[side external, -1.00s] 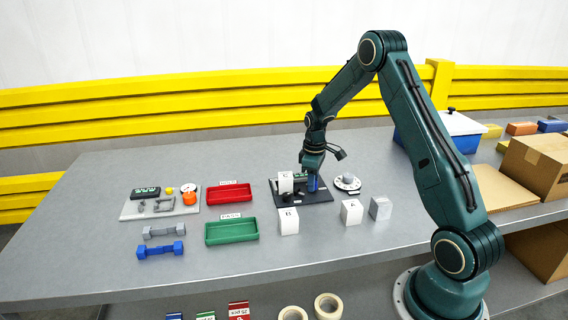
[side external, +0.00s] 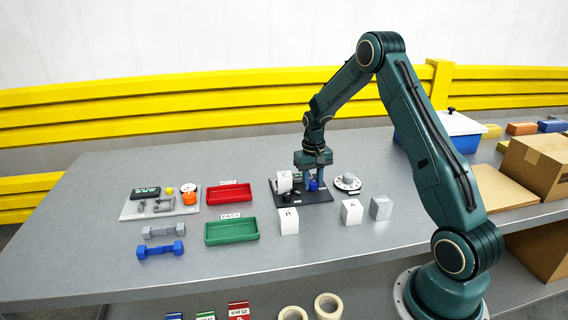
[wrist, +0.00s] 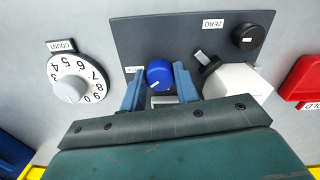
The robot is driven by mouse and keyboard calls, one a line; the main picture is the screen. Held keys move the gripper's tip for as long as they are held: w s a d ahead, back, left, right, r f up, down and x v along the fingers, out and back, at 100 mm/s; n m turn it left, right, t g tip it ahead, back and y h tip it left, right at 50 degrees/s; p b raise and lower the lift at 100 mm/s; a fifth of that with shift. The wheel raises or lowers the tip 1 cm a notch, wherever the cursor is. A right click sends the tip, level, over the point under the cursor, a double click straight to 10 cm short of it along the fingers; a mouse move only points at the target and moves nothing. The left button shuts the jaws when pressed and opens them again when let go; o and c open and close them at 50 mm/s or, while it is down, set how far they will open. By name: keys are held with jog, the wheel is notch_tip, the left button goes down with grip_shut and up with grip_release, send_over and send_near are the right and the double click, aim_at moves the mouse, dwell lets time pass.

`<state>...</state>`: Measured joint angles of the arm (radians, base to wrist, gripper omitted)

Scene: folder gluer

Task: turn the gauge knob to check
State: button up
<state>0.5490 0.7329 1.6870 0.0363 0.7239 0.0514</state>
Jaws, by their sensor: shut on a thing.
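The blue knob (wrist: 159,74) with a white mark stands on the dark gauge plate (wrist: 133,30); in the side view the knob (side external: 313,185) sits at the plate's middle right. My gripper (wrist: 160,86) points down over the plate, its two blue fingers shut on the blue knob from either side. A small label (wrist: 134,70) beside the knob is partly covered by a finger. A black knob (wrist: 248,37) stands on the same plate near a label reading ZERO (wrist: 213,23).
The white block marked C (side external: 285,182) stands on the plate, close beside my gripper. A white numbered COUNT dial (wrist: 78,80) lies right of the plate in the side view. Blocks B (side external: 288,221) and A (side external: 351,212) stand in front; red (side external: 229,195) and green (side external: 231,231) trays lie left.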

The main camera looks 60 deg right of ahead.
aim_at(311, 182)
jog(key=m, duration=0.3)
jog(key=shift+m, duration=0.3)
jog(key=shift+w+m, duration=0.1)
jog(key=shift+m, duration=1.7)
jog(key=o, duration=1)
jog(key=shift+c, duration=0.2)
jog(key=shift+r, duration=0.1)
notch_tip(311, 182, up, 14)
jog(key=shift+w, duration=0.1)
jog(key=shift+a, duration=0.1)
